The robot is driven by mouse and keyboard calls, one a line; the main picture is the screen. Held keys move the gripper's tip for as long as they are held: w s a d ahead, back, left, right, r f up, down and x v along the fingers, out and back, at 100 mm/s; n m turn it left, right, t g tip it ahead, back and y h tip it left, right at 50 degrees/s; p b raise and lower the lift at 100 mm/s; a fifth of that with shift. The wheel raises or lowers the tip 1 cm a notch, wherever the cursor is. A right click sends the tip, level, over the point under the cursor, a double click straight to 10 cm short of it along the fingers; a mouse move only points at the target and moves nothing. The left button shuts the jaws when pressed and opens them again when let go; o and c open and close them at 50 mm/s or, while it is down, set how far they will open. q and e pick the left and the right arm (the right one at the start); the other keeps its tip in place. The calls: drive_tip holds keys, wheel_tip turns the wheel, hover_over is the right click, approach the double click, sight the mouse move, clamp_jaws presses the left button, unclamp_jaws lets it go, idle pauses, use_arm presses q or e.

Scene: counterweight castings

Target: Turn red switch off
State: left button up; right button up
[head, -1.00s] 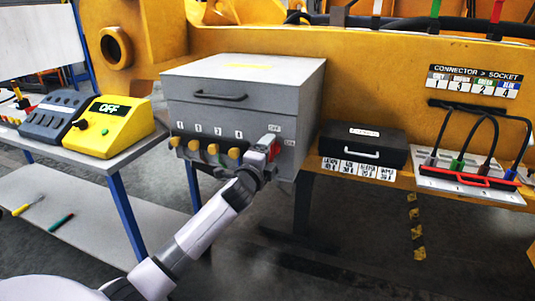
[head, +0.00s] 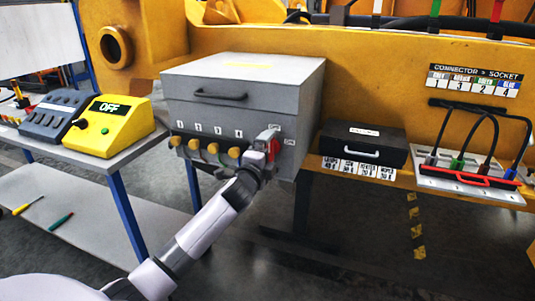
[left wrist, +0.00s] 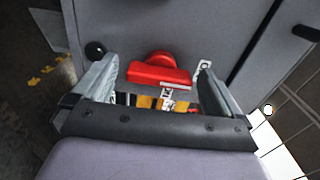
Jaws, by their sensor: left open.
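The red switch (head: 273,149) is on the front face of the grey box (head: 292,100), near its right edge. My left gripper (head: 262,153) is right at the switch and partly covers it. In the left wrist view the red switch (left wrist: 158,74) shows as a red handle with a round red base, between the two spread fingers of my left gripper (left wrist: 158,68). The left gripper is open, with gaps at both sides of the handle. A label lies beside the switch; which position the switch is set to I cannot tell. My right gripper is not in view.
Several yellow knobs (head: 195,145) line the box front left of the switch. A yellow control box (head: 117,130) reading OFF stands on the left table. A black case (head: 362,146) and a cabled connector panel (head: 470,183) are to the right.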

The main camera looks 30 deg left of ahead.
use_arm(q)
drive_tip(key=v, duration=0.7)
drive_tip(key=shift+s, duration=0.1)
idle(0.5)
drive_tip(key=s+d+f+n+g+h, duration=0.2)
drive_tip(key=s+d+f+n, duration=0.2)
drive_tip(key=s+d+f, duration=0.2)
drive_tip(key=s+d+f+n+g+h+p, duration=0.1)
drive_tip(key=s+d+f+n, duration=0.3)
drive_tip(key=s+f, duration=0.7)
drive_tip(key=s+d+f+n+g+h, duration=0.3)
drive_tip(key=s+d+f+n+g, duration=0.1)
drive_tip(key=s+d+f, duration=0.4)
drive_tip(key=shift+s+f+n, duration=0.4)
drive_tip(key=shift+s+f, duration=0.15)
drive_tip(key=shift+s, duration=0.5)
drive_tip(key=shift+a, duration=0.1)
